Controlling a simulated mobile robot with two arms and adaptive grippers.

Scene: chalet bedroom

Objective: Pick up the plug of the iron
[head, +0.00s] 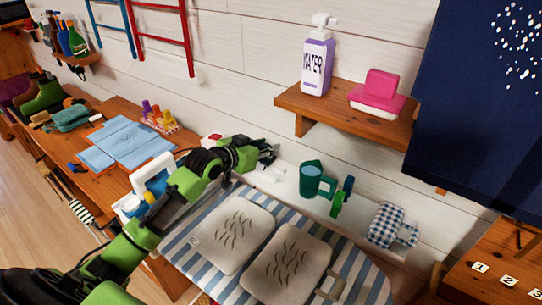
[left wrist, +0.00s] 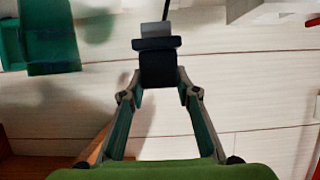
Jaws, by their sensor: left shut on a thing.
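My left gripper (head: 270,152) reaches across to the white wall, above the back of the ironing board. In the left wrist view its fingers (left wrist: 159,82) are shut on the black plug (left wrist: 158,64), with a thin dark cord running up from it. In the head view the plug is too small and dark to tell from the fingertips. A white and blue appliance (head: 152,174), apparently the iron, stands left of my forearm and is partly hidden by it. My right gripper is not in view.
The striped ironing board (head: 183,250) bears two grey pads (head: 232,235). A green mug (head: 312,178) and a checked cloth item (head: 388,225) are on the ledge behind. A wall shelf (head: 290,103) with a purple bottle (head: 318,65) juts out above. Blue cloths (head: 125,140) lie on the left table.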

